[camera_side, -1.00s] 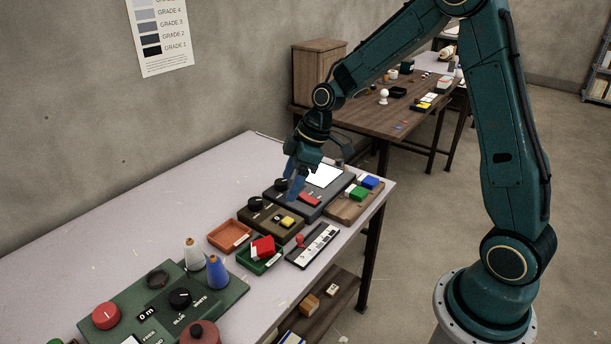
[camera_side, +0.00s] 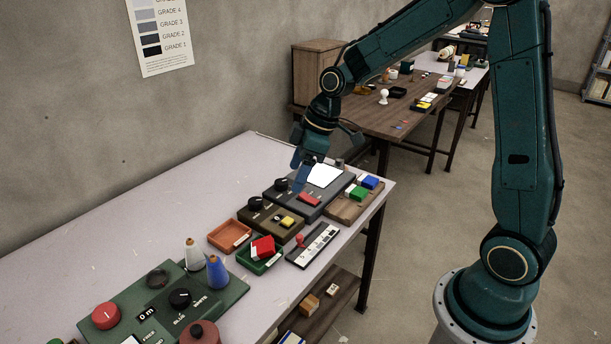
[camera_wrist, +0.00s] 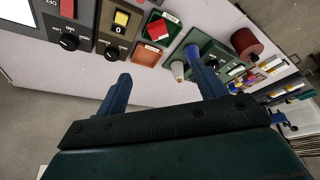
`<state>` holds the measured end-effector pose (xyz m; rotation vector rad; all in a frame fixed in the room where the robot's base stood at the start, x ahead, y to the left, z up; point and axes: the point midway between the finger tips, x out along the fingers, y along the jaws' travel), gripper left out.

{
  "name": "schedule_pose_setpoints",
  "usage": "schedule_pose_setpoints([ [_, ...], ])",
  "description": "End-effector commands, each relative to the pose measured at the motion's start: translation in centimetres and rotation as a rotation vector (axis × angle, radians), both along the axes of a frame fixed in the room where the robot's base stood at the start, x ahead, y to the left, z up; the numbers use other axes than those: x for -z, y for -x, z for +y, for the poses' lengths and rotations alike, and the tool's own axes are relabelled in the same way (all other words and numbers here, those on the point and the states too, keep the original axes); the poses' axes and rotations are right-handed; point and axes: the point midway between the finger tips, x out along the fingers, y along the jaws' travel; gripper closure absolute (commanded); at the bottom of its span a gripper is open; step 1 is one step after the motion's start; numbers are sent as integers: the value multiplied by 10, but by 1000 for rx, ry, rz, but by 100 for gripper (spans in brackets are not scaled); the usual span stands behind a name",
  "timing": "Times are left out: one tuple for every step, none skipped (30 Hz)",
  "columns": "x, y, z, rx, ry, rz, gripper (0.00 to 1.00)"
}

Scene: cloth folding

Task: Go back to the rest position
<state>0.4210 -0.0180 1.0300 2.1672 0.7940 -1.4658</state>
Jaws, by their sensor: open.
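My gripper (camera_side: 300,176) hangs from my green arm above the far part of the light table, in front of the dark box with the white lit panel. Its blue fingers are apart with nothing between them.
The left-rear table top is clear.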

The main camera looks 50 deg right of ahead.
Motion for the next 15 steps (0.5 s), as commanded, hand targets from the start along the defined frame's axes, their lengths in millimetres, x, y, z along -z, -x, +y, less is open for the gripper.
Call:
schedule_pose_setpoints([
  [-10, 6, 2, 17, 6, -6, 30],
  [-15, 11, 3, 30, 10, -6, 30],
  [-22, 17, 5, 48, 14, -6, 30],
  [-27, 22, 6, 62, 17, -8, 30],
  [-32, 26, 7, 77, 19, -9, 30],
  [-39, 33, 8, 97, 22, -9, 30],
  [-43, 38, 10, 111, 24, -10, 30],
  [-48, 43, 11, 127, 26, -12, 30],
  [-54, 50, 12, 147, 29, -14, 30],
  [-58, 55, 13, 162, 31, -15, 30],
  [-62, 61, 14, 176, 32, -17, 30],
  [-67, 68, 15, 198, 33, -19, 30],
  [-71, 73, 15, 214, 34, -22, 30],
  [-74, 79, 16, 229, 35, -23, 30],
  [-79, 86, 17, 249, 35, -26, 30],
])
